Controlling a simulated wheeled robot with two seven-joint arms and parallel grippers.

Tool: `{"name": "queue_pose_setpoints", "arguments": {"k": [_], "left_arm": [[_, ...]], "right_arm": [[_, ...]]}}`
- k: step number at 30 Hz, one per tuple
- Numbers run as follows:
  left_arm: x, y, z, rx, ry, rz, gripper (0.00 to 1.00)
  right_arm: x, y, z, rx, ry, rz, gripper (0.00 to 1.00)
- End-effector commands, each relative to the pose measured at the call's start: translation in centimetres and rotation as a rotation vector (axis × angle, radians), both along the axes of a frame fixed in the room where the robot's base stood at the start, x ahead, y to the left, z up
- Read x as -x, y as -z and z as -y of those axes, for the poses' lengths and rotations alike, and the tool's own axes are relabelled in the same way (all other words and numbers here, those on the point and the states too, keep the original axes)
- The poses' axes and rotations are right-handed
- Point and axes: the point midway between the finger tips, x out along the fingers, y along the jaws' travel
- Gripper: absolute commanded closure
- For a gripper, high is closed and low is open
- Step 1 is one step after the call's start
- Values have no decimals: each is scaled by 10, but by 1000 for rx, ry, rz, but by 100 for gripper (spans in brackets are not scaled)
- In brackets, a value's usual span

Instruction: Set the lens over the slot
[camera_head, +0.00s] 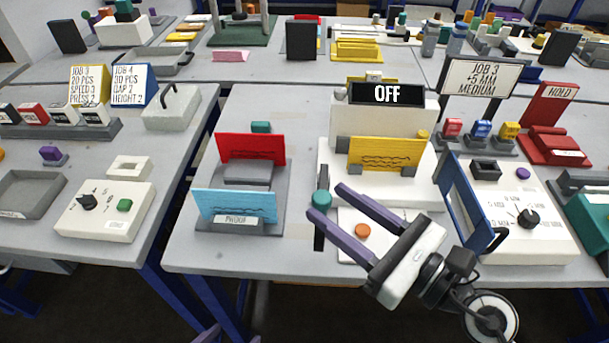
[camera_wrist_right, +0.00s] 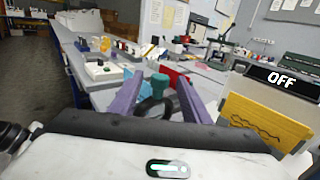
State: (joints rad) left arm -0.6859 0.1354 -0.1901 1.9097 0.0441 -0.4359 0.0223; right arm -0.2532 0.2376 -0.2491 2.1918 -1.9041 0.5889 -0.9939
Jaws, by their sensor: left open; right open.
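A teal knob (camera_head: 321,198) sits above a dark upright part (camera_head: 319,236) at the left front of the white machine. In the right wrist view, the teal knob (camera_wrist_right: 158,82) stands above a dark ring (camera_wrist_right: 155,108), which may be the lens. My right gripper (camera_head: 325,202) is open, its purple fingertips on either side of the knob in the picture; contact cannot be told. Only purple fingertips of my left gripper (camera_head: 207,336) show at the bottom edge, away from the objects. I cannot tell which opening is the slot.
The white machine (camera_head: 340,128) has an OFF display (camera_head: 387,93) and a yellow card (camera_head: 385,154). Red (camera_head: 250,149) and light-blue (camera_head: 235,205) cards stand on a grey stand to the left. A blue panel (camera_head: 463,205) and white control box (camera_head: 520,235) stand right.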

Motion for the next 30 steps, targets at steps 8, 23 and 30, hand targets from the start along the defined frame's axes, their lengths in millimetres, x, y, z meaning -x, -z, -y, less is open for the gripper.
{"name": "queue_pose_setpoints", "arguments": {"k": [8,23,30], "left_arm": [[2,-11,0,0,0,-4,34],[2,-12,0,1,0,-4,34],[1,-12,0,0,1,-3,34]], "right_arm": [[-34,-3,-40,-7,-1,-1,57],[-48,0,-56,-5,1,-3,57],[-48,0,-56,-5,1,-3,92]]}}
